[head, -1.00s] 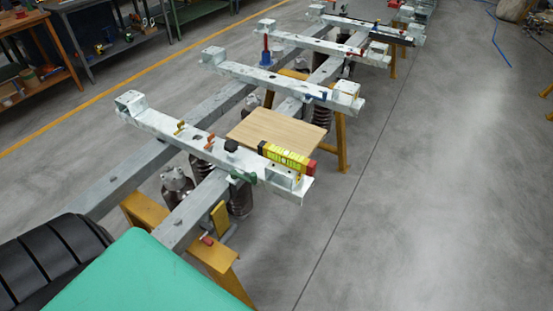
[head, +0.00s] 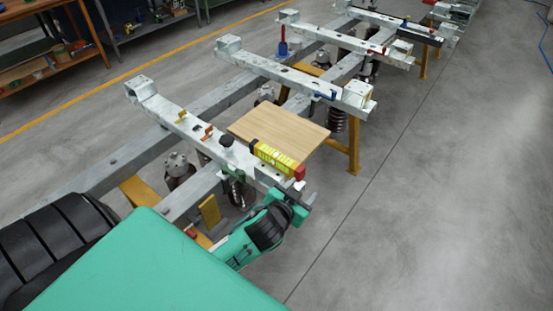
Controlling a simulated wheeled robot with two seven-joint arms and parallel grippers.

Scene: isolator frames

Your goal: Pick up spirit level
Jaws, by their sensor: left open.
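The spirit level (head: 274,156) is yellow with a red end cap. It lies along the right end of the nearest pale metal crossbeam, beside a wooden board, with the red end towards the right. My left gripper (head: 297,196) is open and empty, just below and to the right of the red end, close to the beam's end. In this view I cannot tell the exact gap between its fingers and the level. My right gripper is not in view.
The wooden board (head: 281,130) lies behind the level. A black knob (head: 226,142) and small orange clamps (head: 206,131) stand on the nearest crossbeam (head: 170,113). More crossbeams with tools lie behind. The grey floor (head: 450,200) on the right is clear.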

